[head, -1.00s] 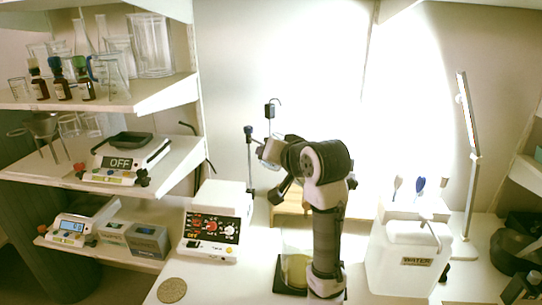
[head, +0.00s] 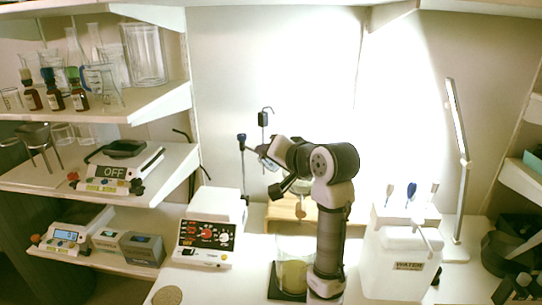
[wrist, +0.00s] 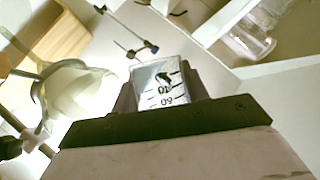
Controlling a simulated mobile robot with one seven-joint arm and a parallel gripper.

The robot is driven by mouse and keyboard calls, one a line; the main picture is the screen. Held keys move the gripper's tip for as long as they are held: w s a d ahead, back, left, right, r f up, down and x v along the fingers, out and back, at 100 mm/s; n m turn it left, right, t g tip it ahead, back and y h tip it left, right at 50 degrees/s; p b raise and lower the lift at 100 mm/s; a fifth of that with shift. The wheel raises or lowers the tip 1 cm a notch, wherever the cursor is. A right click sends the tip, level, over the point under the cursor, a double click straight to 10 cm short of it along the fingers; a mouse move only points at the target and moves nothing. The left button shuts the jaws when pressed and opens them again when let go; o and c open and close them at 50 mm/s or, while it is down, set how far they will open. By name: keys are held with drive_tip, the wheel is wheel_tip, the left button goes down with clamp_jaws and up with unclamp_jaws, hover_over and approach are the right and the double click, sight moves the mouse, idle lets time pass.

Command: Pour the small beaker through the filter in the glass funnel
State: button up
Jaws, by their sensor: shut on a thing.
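My gripper (wrist: 158,98) is shut on the small beaker (wrist: 163,84), a clear vessel with dark graduation marks, shown between the jaws in the wrist view. In the head view my gripper (head: 266,158) is raised above the bench, left of my arm's wrist, and the beaker is hard to make out there. The glass funnel (wrist: 88,88) with a pale filter shows left of the beaker in the wrist view, apart from it. In the head view my arm mostly hides the funnel. How much is in the small beaker I cannot tell.
A larger beaker (head: 292,272) with yellowish contents stands on a black plate (head: 283,296). A wooden stand (head: 284,209) is behind it. A hotplate-like control box (head: 208,241) stands left and a white water container (head: 396,264) right. Shelves with glassware and balances line the left.

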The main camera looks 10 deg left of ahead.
drive_tip(key=shift+f, duration=0.25)
drive_tip(key=shift+a+r+m+y, duration=0.1)
drive_tip(key=shift+r+m+y, duration=0.3)
drive_tip(key=shift+m+y, duration=0.45)
drive_tip(key=shift+f+m, duration=0.3)
drive_tip(key=shift+m, duration=0.25)
drive_tip(key=shift+g+y, duration=0.25)
drive_tip(key=shift+g, duration=0.05)
drive_tip(key=shift+r+m+y, duration=0.4)
drive_tip(key=shift+r+m, duration=0.05)
drive_tip(key=shift+m, duration=0.35)
drive_tip(key=shift+w+d+r, duration=0.15)
drive_tip(key=shift+d, duration=0.2)
drive_tip(key=shift+w+d+r+m+y, duration=0.2)
drive_tip(key=shift+w+d+m+y, duration=0.15)
drive_tip(key=shift+m, duration=0.25)
drive_tip(key=shift+d+r+m+y, duration=0.2)
drive_tip(key=shift+r+m+y, duration=0.3)
drive_tip(key=shift+m, duration=0.4)
idle(3.4)
